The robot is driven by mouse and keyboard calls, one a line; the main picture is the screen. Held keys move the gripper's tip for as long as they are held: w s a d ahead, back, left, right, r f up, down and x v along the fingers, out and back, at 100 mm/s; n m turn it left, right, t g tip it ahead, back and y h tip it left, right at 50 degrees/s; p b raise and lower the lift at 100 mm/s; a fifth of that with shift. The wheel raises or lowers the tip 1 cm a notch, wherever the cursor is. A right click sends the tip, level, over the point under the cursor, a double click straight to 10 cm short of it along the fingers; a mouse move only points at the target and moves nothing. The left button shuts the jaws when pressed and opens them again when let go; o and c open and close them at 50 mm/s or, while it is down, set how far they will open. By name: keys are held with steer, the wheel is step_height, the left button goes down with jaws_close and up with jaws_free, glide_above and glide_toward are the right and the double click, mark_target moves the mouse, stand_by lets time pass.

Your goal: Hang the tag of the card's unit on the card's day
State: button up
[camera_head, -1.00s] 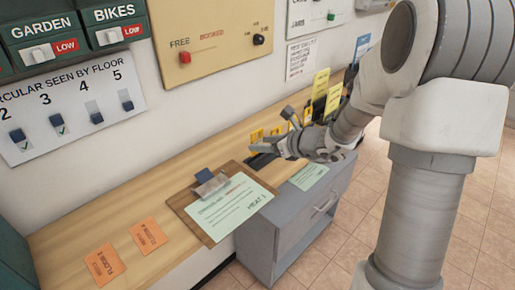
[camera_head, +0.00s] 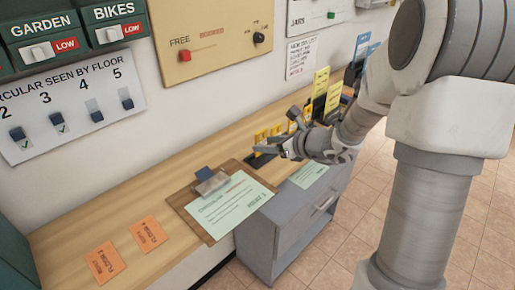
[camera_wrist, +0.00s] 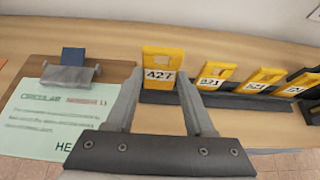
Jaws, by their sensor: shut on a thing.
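A yellow tag that seems to read A27 (camera_wrist: 160,73) stands at the left end of a row of yellow tags. My gripper (camera_wrist: 158,92) is shut on this tag, with one finger along each side. The tag is upright at its dark rack (camera_wrist: 235,101); I cannot tell whether it is clear of it. In the head view my gripper (camera_head: 272,150) is low over the counter, right of the clipboard, and partly hides the row. The other tags (camera_wrist: 213,75) stand to the right. The card with the unit and day cannot be made out.
A clipboard (camera_head: 176,200) with a green circular (camera_head: 230,205) lies left of the gripper. Two orange slips (camera_head: 105,262) lie farther left. Yellow cards (camera_head: 320,92) stand in a holder behind the gripper. A grey drawer cabinet (camera_head: 285,225) stands in front of the counter (camera_head: 60,240).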

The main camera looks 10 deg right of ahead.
steer(key=shift+s+d, duration=0.35)
steer(key=shift+s, duration=0.15)
steer(key=shift+s+d, duration=0.1)
steer(key=shift+s, duration=0.05)
steer(key=s+d, duration=0.4)
steer(key=s, duration=0.1)
steer(key=shift+s, duration=0.25)
steer(key=shift+r, duration=0.1)
stand_by(1.3)
